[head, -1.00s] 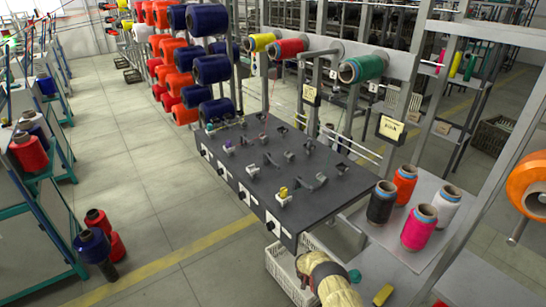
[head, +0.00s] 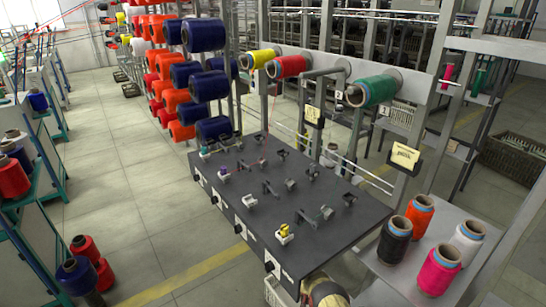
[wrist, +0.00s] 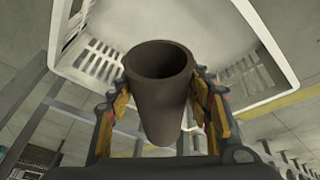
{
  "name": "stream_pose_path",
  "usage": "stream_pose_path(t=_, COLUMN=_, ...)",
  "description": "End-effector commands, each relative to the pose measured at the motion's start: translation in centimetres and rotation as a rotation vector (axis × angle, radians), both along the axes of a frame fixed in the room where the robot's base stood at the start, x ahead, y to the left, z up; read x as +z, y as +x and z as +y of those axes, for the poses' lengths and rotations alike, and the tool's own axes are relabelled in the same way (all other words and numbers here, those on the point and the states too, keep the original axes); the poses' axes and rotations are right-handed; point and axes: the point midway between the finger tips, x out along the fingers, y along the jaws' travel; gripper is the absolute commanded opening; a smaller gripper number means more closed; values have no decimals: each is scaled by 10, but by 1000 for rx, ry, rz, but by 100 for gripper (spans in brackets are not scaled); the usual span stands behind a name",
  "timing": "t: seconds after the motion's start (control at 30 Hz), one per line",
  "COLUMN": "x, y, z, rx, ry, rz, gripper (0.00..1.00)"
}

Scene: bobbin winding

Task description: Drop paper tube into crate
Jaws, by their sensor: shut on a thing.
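A dark brown, hollow paper tube (wrist: 160,100) is between the fingers of my gripper (wrist: 162,98) in the wrist view. The gripper is shut on it, one finger on each side, and the tube's open end faces the camera. Behind the tube is the white crate (wrist: 205,35) with slotted walls; the part in view looks empty. The tube overlaps the crate's near edge in this view, and I cannot tell its height above it. In the head view, the crate (head: 275,293) shows only as a corner at the bottom edge.
A dark machine table (head: 290,200) with clamps and knobs stands above and beside the crate. Several yarn cones, including a pink one (head: 438,270), stand on a grey shelf at the right. Red and dark blue cones (head: 78,272) stand on the floor at left.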

Motion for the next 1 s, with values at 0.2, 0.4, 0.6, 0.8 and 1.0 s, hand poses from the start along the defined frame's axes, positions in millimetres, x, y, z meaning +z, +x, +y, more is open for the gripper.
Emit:
stream_pose_path(t=0.2, x=-24, y=-7, z=2, rx=1, ry=0, rz=0, gripper=24)
stream_pose_path(t=0.4, x=-28, y=-8, z=2, rx=1, ry=0, rz=-2, gripper=24)
stream_pose_path(t=0.6, x=-28, y=-8, z=2, rx=0, ry=1, rz=-1, gripper=53)
stream_pose_path(t=0.8, x=-28, y=-8, z=2, rx=0, ry=1, rz=-1, gripper=64)
stream_pose_path(t=1.0, x=-28, y=-9, z=2, rx=0, ry=1, rz=-1, gripper=71)
